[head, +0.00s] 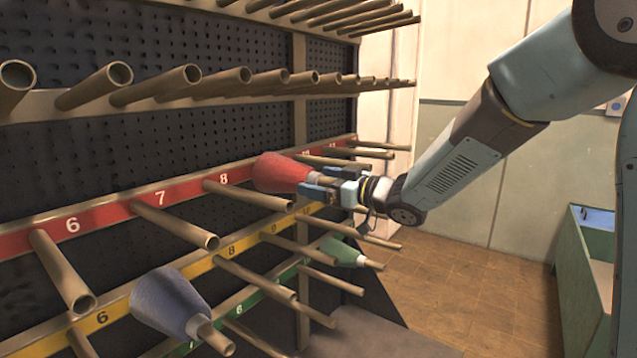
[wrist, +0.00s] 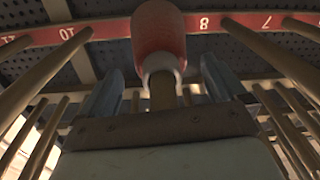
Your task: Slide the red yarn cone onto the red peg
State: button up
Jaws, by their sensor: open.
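The red yarn cone (head: 280,173) sits on a peg of the red-striped row, between the pegs marked 8 and 10, its wide end toward the rack. In the wrist view the cone (wrist: 160,32) shows ahead, with its pale narrow end toward me and the brown peg (wrist: 163,92) sticking out of it. The cone hides that peg's number. My gripper (head: 324,183) is open at the cone's narrow end. In the wrist view its fingers (wrist: 162,85) stand on either side of the peg, with visible gaps and no contact with the cone.
Neighbouring bare pegs (head: 175,225) stick out on both sides. A blue cone (head: 170,302) hangs on the yellow row at lower left, and a green cone (head: 340,251) hangs below my gripper. Another row of pegs (head: 180,85) runs above. Open floor (head: 470,285) and a green bin (head: 590,270) lie right.

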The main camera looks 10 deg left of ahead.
jog(key=v, duration=1.3)
